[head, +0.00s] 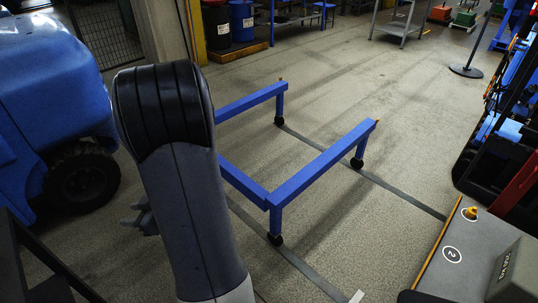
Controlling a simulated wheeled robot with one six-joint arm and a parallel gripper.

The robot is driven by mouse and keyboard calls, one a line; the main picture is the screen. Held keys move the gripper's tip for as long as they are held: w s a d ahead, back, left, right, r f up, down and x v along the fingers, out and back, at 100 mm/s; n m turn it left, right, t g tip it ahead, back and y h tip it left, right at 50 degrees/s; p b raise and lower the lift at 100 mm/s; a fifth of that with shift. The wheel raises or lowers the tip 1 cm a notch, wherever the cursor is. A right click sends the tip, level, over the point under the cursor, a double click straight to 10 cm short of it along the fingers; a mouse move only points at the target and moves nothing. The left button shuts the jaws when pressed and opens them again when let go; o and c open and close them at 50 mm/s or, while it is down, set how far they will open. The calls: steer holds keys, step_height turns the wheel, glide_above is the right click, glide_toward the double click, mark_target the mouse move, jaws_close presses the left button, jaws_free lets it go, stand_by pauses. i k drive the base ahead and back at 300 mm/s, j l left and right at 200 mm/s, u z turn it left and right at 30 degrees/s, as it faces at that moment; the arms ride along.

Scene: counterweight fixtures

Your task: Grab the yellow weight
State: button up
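A small yellow piece (471,212), which looks like the yellow weight, stands on the grey top of a low platform (437,258) at the lower right. The platform has a yellow edge and a white circled 2. My arm rises through the left middle of the view. Part of my gripper (143,218) shows as grey pieces left of the arm, far from the yellow piece. The arm hides the rest of it, so its opening and anything in it cannot be seen.
A blue wheeled frame (322,165) stands on the floor between my arm and the platform. A blue vehicle (50,85) is at the left. A blue and black machine (505,130) stands at the right. Drums (242,20) stand at the back.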

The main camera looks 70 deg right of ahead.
mark_target(471, 212)
steer(key=z, duration=4.2)
